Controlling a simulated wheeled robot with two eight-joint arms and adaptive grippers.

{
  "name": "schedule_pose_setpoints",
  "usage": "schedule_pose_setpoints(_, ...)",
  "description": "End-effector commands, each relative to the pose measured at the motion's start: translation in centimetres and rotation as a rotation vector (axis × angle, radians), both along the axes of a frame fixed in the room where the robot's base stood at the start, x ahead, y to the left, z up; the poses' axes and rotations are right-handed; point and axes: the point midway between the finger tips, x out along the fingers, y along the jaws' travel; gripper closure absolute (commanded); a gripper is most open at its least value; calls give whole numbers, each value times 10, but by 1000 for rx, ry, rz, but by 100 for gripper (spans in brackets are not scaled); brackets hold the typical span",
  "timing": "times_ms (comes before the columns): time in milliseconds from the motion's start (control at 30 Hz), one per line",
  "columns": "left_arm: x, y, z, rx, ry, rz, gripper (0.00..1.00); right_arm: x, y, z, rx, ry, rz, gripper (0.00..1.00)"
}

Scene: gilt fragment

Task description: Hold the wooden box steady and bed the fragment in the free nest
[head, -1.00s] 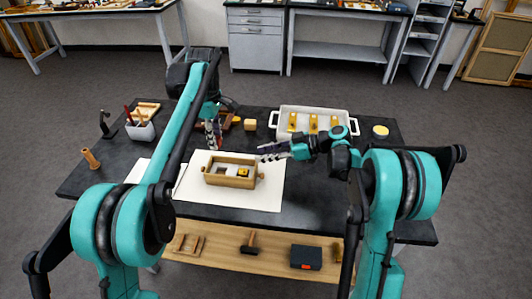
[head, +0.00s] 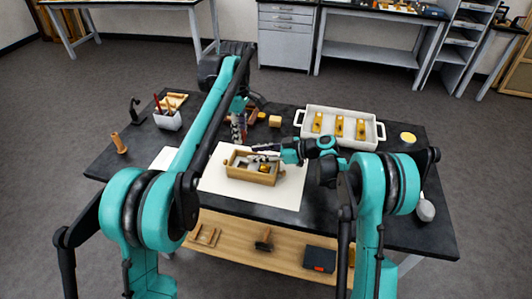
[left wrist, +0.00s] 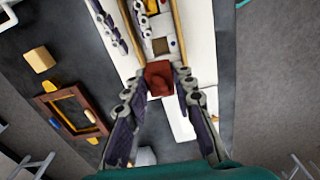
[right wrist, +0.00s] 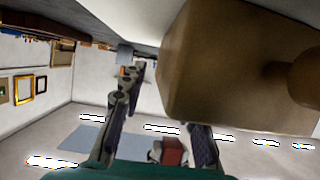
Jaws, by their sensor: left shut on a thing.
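The wooden box (head: 250,177) stands on a white sheet, with a gold piece (head: 264,168) inside at its right. My left gripper (head: 238,139) is behind the box. In the left wrist view its fingers (left wrist: 162,80) are shut on a reddish-brown block, the fragment (left wrist: 159,80), close to the box. A brown square nest (left wrist: 160,46) shows empty there. In the right wrist view the box (right wrist: 215,75) hides part of one finger.
A white tray (head: 381,131) with several gold pieces stands at the back right. A yellow-topped jar (head: 408,138) is beyond it. A white holder (head: 168,122) with tools and a wooden peg (head: 119,143) stand at the left.

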Motion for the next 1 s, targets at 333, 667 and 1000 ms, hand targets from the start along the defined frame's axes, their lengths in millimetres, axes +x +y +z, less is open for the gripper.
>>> schedule_pose_setpoints(333,0,0,0,0,0,0,97,1,2,-1,0,0,0,80)
schedule_pose_setpoints(667,0,0,0,0,0,0,97,1,2,-1,0,0,0,100)
schedule_pose_setpoints(1000,-43,9,-21,0,0,27,97,1,2,-1,-1,0,0,100)
